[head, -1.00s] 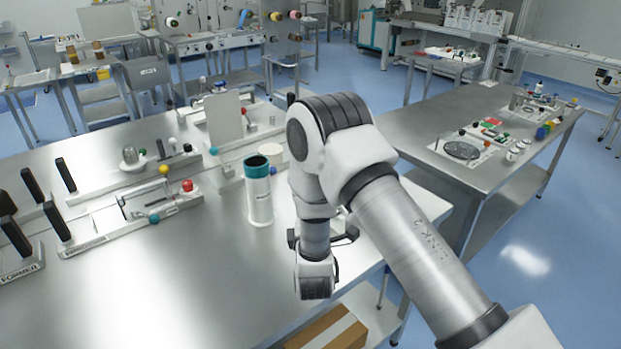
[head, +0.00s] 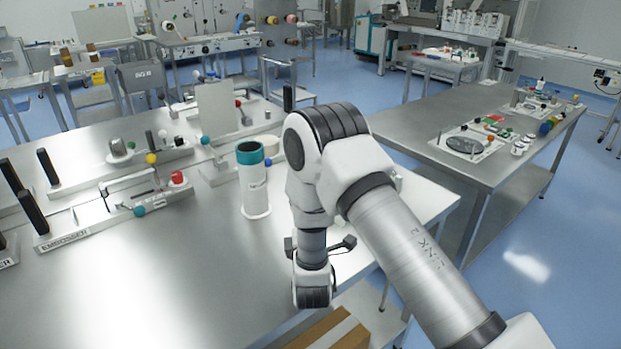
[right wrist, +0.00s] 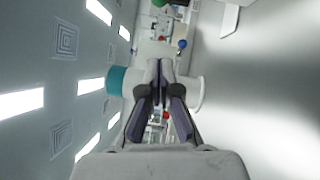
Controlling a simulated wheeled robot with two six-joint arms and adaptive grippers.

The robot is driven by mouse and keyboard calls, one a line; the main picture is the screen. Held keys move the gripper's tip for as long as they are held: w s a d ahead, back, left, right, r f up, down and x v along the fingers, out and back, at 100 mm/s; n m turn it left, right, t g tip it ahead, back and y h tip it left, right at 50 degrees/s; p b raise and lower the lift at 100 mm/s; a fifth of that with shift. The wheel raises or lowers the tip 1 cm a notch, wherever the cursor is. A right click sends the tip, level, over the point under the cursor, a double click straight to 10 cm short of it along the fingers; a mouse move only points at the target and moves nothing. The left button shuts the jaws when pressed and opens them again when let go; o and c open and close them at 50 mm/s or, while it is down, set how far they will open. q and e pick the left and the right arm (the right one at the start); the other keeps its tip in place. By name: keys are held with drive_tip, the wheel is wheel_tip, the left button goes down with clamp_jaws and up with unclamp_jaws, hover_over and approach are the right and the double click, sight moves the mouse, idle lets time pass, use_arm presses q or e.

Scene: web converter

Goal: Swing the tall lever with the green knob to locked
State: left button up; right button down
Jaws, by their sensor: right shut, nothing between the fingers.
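A green knob (right wrist: 172,3) shows at the top edge of the right wrist view, cut off by the frame, so its lever cannot be made out. In the head view I see two small teal-green knobs, one on the front bench fixture (head: 139,211) and one farther back (head: 205,140); I cannot tell whether either is the same knob. My right gripper (right wrist: 160,68) is shut and empty, with its fingers toward a white canister with a teal top (right wrist: 117,81). My left gripper is not in view.
The white canister (head: 254,188) stands upright on the steel bench (head: 150,270), close left of my right arm. The embosser fixture (head: 95,225) has a red knob (head: 177,177) and black handles. The bench front is clear. A second steel table (head: 420,135) stands at right.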

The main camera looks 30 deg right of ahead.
drive_tip(key=s+d+p+x, duration=0.1)
drive_tip(key=p+x, duration=0.3)
drive_tip(key=x, duration=0.9)
drive_tip(key=shift+s+d, duration=0.25)
drive_tip(key=shift+d, duration=0.45)
drive_tip(key=shift+r, duration=0.1)
drive_tip(key=shift+r, duration=0.1)
